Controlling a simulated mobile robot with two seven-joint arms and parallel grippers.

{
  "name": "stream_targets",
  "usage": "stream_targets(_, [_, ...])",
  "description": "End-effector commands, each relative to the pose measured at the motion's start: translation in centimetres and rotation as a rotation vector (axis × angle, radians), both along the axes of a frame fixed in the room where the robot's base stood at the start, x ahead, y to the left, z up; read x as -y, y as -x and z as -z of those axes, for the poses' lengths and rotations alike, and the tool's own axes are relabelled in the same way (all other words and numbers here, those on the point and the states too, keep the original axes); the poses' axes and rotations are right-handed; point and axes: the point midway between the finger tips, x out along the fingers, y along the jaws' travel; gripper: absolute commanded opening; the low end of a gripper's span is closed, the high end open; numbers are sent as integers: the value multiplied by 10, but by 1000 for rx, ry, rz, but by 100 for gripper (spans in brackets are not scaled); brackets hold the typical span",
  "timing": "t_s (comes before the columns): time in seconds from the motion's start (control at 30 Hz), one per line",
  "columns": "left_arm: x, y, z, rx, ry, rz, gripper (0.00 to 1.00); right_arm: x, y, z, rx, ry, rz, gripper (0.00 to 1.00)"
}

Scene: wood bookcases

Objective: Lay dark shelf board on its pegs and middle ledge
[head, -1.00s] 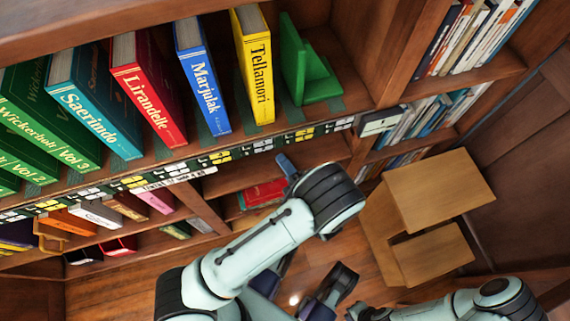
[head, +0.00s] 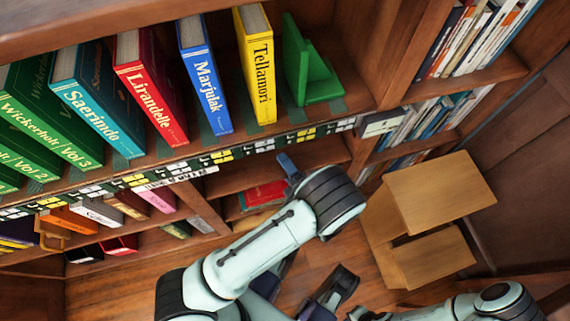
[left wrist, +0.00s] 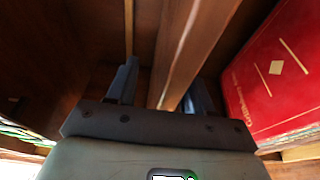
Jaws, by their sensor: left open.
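My left gripper (head: 287,167) reaches to the shelf space under the labelled ledge. One blue fingertip shows above a brown shelf board (head: 235,178); the other is hidden behind the wrist. In the left wrist view the open fingers (left wrist: 162,88) stand on either side of a long wooden board edge (left wrist: 192,45), not closed on it. This looks like the dark shelf board, but I cannot be sure. Its pegs and the middle ledge cannot be made out. My right arm (head: 455,306) is at the lower right; its fingertips are not clear.
A red book (head: 264,194) lies below the board and is close by in the left wrist view (left wrist: 275,75). Above stand large upright books (head: 205,80) and a green bookend (head: 308,75). A wooden step stool (head: 440,190) stands on the floor at the right.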

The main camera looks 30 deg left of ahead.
Motion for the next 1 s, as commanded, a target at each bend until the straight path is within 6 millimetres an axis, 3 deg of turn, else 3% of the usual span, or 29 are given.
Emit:
stream_targets(0.17, [16,7,0,0,0,4,51,-1,-7,-4,24,2,-3,0])
stream_targets(0.63, [104,47,-2,5,-6,2,51,-5,-46,-24,153,10,-16,0])
stream_targets(0.8, [118,54,-1,5,-6,0,51,-6,-52,-27,171,11,-18,0])
stream_targets(1.0, [121,55,-1,5,-6,0,51,-6,-53,-28,176,12,-18,0])
